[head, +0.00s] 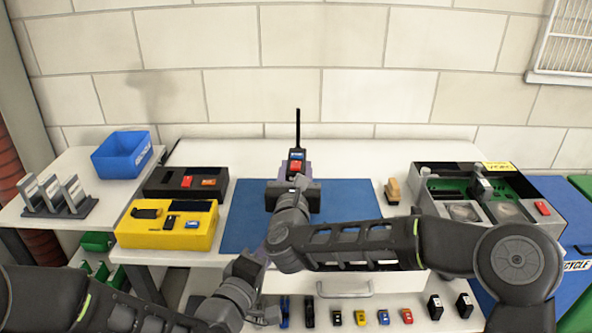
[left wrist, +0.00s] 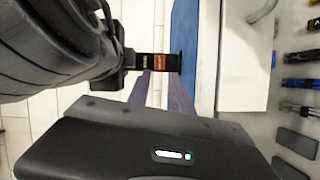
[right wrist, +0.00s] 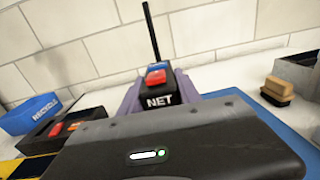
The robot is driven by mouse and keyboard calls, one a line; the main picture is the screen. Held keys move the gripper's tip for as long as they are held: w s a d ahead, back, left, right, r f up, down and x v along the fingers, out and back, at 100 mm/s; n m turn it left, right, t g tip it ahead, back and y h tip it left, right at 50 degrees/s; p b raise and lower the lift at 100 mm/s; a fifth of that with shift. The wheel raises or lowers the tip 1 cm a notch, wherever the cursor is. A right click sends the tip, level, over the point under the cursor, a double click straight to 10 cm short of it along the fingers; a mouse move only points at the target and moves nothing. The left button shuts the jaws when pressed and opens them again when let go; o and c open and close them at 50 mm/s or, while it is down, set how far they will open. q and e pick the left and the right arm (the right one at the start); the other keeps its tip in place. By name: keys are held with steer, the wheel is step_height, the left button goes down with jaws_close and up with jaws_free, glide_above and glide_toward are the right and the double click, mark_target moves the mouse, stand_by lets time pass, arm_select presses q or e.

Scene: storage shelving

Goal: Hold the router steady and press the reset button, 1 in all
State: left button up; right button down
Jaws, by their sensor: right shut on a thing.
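The router (head: 297,157) is a small dark box with a tall black antenna, a blue mark and a red button on top. It is upright over the back of the blue mat. The right wrist view shows its NET label and the red button (right wrist: 156,78). My right gripper (head: 294,176) is shut on the router, with a purple finger on each side. My left gripper (head: 262,254) is lower, in front of the mat, apart from the router. Its purple fingers (left wrist: 160,88) stand apart with nothing visible between them; my right arm shows beyond them.
A yellow case (head: 130,232), a black tray (head: 165,190) and a blue bin (head: 122,155) stand left. A brown brush (head: 392,190) and a grey case (head: 430,172) stand right. The blue mat (head: 350,200) is otherwise bare. Several small items lie on the lower shelf.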

arm_select(q)
jaws_close()
stand_by(1.4)
